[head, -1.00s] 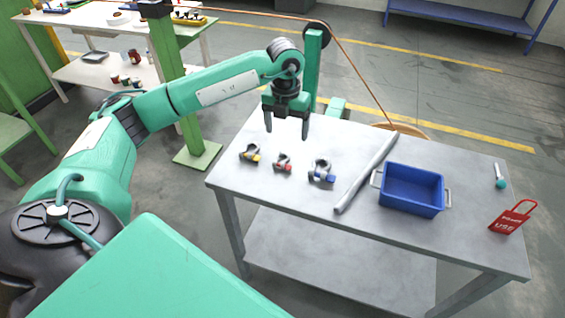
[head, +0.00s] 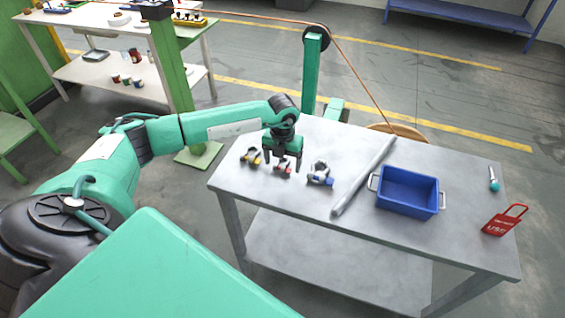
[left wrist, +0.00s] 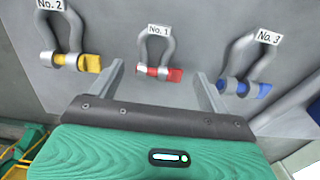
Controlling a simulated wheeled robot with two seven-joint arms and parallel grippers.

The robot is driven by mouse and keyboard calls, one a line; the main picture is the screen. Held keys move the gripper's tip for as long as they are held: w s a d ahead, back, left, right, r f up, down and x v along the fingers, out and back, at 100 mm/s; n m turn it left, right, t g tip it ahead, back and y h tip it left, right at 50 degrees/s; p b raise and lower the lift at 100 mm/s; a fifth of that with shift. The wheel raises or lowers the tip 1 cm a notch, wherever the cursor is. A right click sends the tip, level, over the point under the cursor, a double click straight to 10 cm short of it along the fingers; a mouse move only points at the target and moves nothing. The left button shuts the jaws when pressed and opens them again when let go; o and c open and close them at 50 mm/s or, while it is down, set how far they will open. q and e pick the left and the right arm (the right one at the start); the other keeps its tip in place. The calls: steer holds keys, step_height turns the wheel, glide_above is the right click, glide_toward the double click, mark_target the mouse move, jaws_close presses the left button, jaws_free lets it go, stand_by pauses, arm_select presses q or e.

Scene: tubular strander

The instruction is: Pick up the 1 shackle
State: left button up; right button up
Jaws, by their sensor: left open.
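The No. 1 shackle, grey with a red pin, lies on the grey table between the other two shackles; it shows in the left wrist view (left wrist: 157,55) and in the head view (head: 283,168). My left gripper (head: 282,166) is open and low over it. In the left wrist view the fingers (left wrist: 160,85) stand apart on either side of the No. 1 shackle's pin, and nothing is between them that they touch visibly. Part of the shackle is hidden by the gripper in the head view. My right gripper is not in view.
The No. 2 shackle (left wrist: 68,40) with a yellow pin lies to the left, the No. 3 shackle (left wrist: 248,65) with a blue pin to the right. A grey bar (head: 362,178), a blue bin (head: 406,207) and a red tag (head: 503,220) are farther right on the table (head: 300,212).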

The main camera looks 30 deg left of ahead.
mark_target(282, 165)
arm_select(q)
steer(key=shift+f, duration=0.45)
steer(key=shift+c, duration=0.5)
steer(key=c, duration=1.1)
steer(key=shift+o, duration=0.2)
steer(key=shift+r, duration=0.2)
step_height(282, 165, up, 20)
steer(key=b, duration=0.4)
steer(key=shift+f, duration=0.15)
